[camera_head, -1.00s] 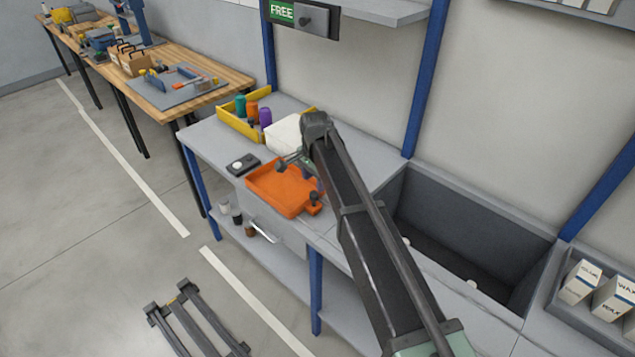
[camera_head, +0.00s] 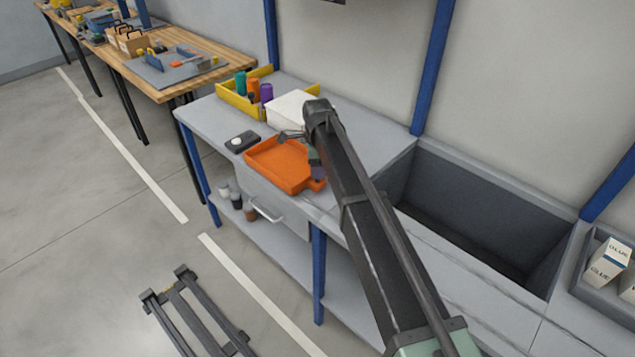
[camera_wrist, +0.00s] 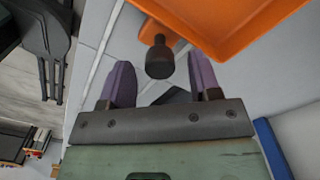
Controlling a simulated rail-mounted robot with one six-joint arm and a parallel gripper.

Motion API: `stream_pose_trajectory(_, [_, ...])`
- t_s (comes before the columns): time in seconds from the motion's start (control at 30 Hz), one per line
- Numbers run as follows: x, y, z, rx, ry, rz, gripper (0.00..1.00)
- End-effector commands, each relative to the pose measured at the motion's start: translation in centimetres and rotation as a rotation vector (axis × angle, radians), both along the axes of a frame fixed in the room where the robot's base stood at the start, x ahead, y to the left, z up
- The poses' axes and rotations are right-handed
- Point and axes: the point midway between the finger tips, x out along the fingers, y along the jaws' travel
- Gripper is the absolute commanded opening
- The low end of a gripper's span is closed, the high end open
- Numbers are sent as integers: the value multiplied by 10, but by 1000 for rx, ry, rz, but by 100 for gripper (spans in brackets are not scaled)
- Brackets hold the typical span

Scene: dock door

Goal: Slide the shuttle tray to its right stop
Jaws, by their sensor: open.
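The orange shuttle tray (camera_head: 276,163) lies on the grey bench top, next to my arm. Its orange rim also shows at the top of the wrist view (camera_wrist: 215,45). A dark round knob (camera_wrist: 159,58) stands on a tab at the tray's edge. In the wrist view my gripper (camera_wrist: 162,80) is open, with its two purple fingers apart and the knob between and just beyond their tips. I cannot tell whether a finger touches it. In the head view my arm hides the knob and most of the gripper. The right stop cannot be made out.
A white box (camera_head: 292,108) and a yellow bin (camera_head: 237,101) with coloured cylinders stand behind the tray. A dark device with a white button (camera_head: 241,142) sits to its left. A deep grey sink-like well (camera_head: 480,200) opens to the right of my arm.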

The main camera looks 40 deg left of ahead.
Motion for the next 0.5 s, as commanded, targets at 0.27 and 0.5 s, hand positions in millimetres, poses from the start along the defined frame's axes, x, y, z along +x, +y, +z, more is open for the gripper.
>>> stream_pose_trajectory(0.27, [0,0,-14,0,0,0,57])
stream_pose_trajectory(0.5, [0,0,-13,0,0,0,32])
